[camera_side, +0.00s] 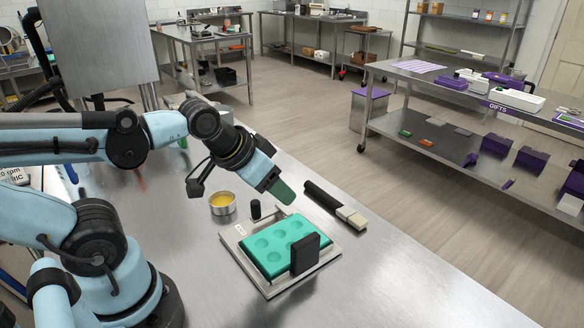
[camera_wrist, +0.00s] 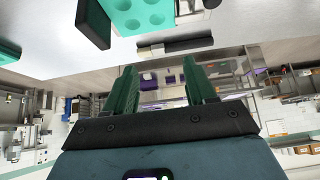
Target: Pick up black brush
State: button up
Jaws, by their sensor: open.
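The black brush (camera_side: 322,198) lies on the steel table, behind and to the right of the green mold in the side view. Its handle is black, and its pale bristle end (camera_side: 352,217) points to the lower right. In the wrist view the brush (camera_wrist: 188,44) lies beyond my fingertips, near the table edge. My gripper (camera_side: 283,193) hangs above the table, to the left of the brush and apart from it. In the wrist view its two green fingers (camera_wrist: 158,82) are spread with nothing between them.
A green mold (camera_side: 270,250) sits on a metal plate (camera_side: 228,238) with a black upright block (camera_side: 305,254). A small black cylinder (camera_side: 256,209) and a tin of yellow contents (camera_side: 222,203) stand nearby. The table's right front is clear. A shelf table (camera_side: 470,92) stands across the aisle.

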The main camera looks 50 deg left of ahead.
jog(key=w+a+r+m+g, duration=0.1)
jog(key=w+r+m+g, duration=0.15)
jog(key=w+m, duration=0.25)
jog(key=m+g, duration=0.5)
jog(key=m, duration=0.8)
send_over(322, 192)
notch_tip(322, 192, down, 4)
notch_tip(322, 192, down, 12)
jog(key=shift+w+f, duration=0.1)
grip_shut()
